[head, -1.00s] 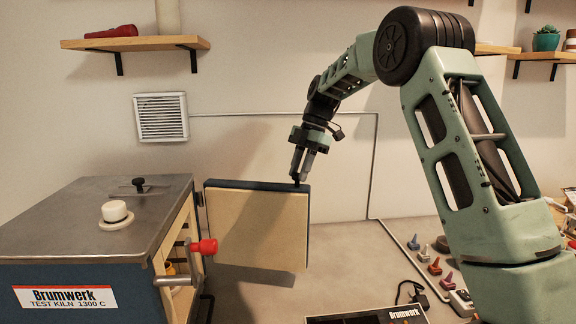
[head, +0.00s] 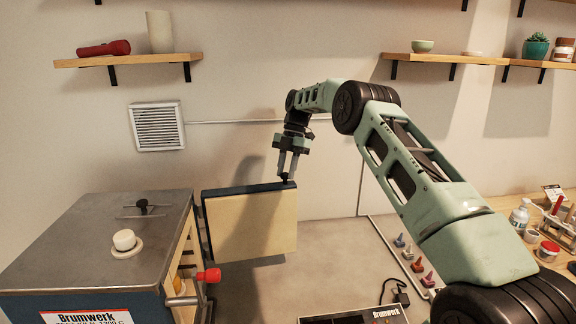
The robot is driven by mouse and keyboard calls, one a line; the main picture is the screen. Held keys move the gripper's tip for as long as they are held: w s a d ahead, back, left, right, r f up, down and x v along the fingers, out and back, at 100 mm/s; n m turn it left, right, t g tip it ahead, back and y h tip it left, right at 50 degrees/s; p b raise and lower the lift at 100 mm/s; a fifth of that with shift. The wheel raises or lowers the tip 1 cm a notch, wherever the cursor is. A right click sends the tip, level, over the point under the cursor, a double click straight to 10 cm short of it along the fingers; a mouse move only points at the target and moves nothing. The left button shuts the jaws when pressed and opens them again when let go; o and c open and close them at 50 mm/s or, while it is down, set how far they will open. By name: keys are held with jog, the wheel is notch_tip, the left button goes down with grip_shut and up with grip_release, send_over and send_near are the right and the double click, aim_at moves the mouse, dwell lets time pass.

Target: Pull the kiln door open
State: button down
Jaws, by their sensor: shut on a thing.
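The kiln (head: 95,235) stands at the left, a blue box with a grey metal top. Its door (head: 250,228), with a cream inner face and dark blue edge, stands wide open behind the kiln's right side, inner face towards me. My gripper (head: 287,179) points down at the door's top edge near its free right end. The fingers are shut on the door there; the exact grip spot is small and dark. The kiln's front opening (head: 187,250) shows as a narrow strip at its right side.
A red-knobbed latch bar (head: 208,276) sticks out at the kiln's right front. A white plug (head: 124,240) and a black-knobbed lid (head: 142,206) sit on top. The bench right of the door is mostly clear.

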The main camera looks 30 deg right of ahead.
jog(key=shift+w, duration=0.1)
dwell(0.3)
jog(key=c, duration=1.1)
grip_release()
jog(key=shift+c, duration=0.2)
jog(key=shift+r, duration=0.15)
jog(key=shift+w+d+r, duration=0.1)
jog(key=shift+d+r, duration=0.05)
jog(key=shift+r, duration=0.1)
jog(key=p+v, duration=0.3)
jog(key=v, duration=0.3)
jog(key=shift+r, duration=0.35)
